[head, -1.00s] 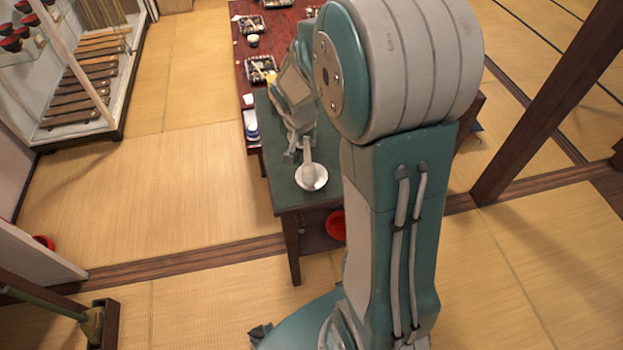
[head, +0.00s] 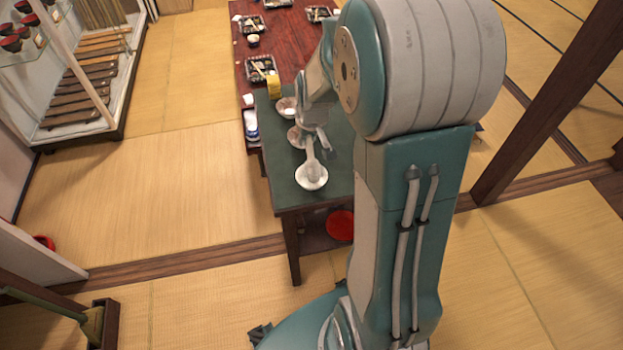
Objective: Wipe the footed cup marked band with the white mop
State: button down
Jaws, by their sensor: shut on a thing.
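My gripper (head: 318,133) is above the green table, its fingers small and partly merged with the arm. It is shut on a pale tool, the white mop (head: 311,158), which hangs down from it. The mop's lower end is over or in a white round vessel (head: 311,185) near the table's front edge; I cannot tell whether they touch. Two more white vessels stand farther back, one (head: 286,104) at the left edge and one (head: 295,138) partly behind the gripper. No band marking is readable, so I cannot tell which is the footed cup marked band.
The green table (head: 290,186) adjoins a red-brown table (head: 285,38) with black trays. A yellow block (head: 273,87) stands near where they meet. A blue-and-white item (head: 251,126) is at the left edge. A red round thing (head: 340,225) sits below the table. My arm hides the right side.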

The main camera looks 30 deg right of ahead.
jog(key=shift+w+d+n+y, duration=0.15)
jog(key=shift+n+y, duration=0.35)
jog(key=shift+n, duration=1.4)
jog(key=m, duration=0.2)
jog(key=m+h, duration=0.1)
jog(key=m, duration=0.1)
jog(key=m+h, duration=0.1)
jog(key=m, duration=0.2)
jog(key=shift+a, duration=0.35)
jog(key=m+g, duration=0.1)
jog(key=m, duration=0.2)
jog(key=m+h, duration=0.1)
jog(key=m, duration=0.2)
jog(key=shift+s+a+m+g, duration=0.2)
jog(key=shift+m+g, duration=0.2)
jog(key=n, duration=0.3)
jog(key=n+t+y, duration=0.1)
jog(key=n, duration=0.2)
jog(key=shift+d+n, duration=0.2)
jog(key=shift+n, duration=0.2)
jog(key=shift+s+d+n+t+y, duration=0.15)
jog(key=shift+n+y, duration=0.35)
jog(key=shift+n, duration=1.25)
jog(key=shift+w+d+n+t+y, duration=0.1)
jog(key=shift+n+t+y, duration=0.3)
jog(key=shift+n, duration=1.35)
